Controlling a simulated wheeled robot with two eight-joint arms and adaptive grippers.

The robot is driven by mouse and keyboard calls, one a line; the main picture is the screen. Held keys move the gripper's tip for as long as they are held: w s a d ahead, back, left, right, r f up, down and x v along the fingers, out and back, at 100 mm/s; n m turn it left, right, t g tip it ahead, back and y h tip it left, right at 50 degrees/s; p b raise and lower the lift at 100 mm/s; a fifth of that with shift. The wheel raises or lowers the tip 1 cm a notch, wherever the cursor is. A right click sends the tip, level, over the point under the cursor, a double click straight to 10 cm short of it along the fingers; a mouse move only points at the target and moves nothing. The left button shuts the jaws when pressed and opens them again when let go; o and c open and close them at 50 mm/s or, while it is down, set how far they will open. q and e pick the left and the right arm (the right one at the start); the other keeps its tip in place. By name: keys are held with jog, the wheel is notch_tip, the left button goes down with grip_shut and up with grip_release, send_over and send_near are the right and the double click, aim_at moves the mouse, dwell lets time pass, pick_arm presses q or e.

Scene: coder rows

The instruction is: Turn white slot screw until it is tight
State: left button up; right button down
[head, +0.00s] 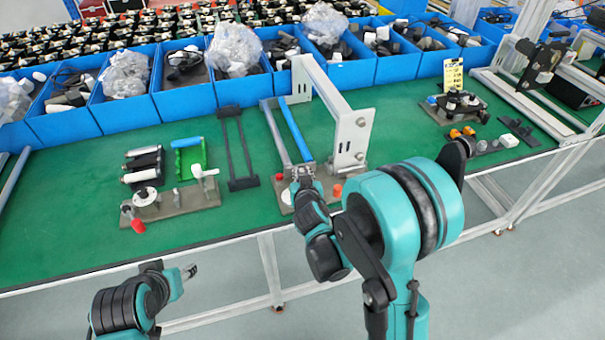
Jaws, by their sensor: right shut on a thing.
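My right gripper (303,178) points down at the fixture plate (320,192) near the front of the green bench, at the near end of a blue bar (293,130). It is shut on a small part taken to be the white slot screw, which the fingers and wrist hide. A white round piece (287,197) shows just left of the fingers, and an orange knob (337,190) sits to their right. My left gripper (189,271) is in front of the bench edge, away from the fixtures. Its fingers are too small to tell open from shut.
A white bracket frame (350,125) stands upright just right of the blue bar. Another fixture (172,203) with a red knob (138,225) lies left. Blue bins (125,113) line the back. The green bench (75,225) is clear at front left.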

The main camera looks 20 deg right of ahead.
jog(key=shift+m+h, duration=0.3)
jog(key=c, duration=1.4)
grip_release()
jog(key=v, duration=1.2)
jog(key=shift+a+r, duration=0.1)
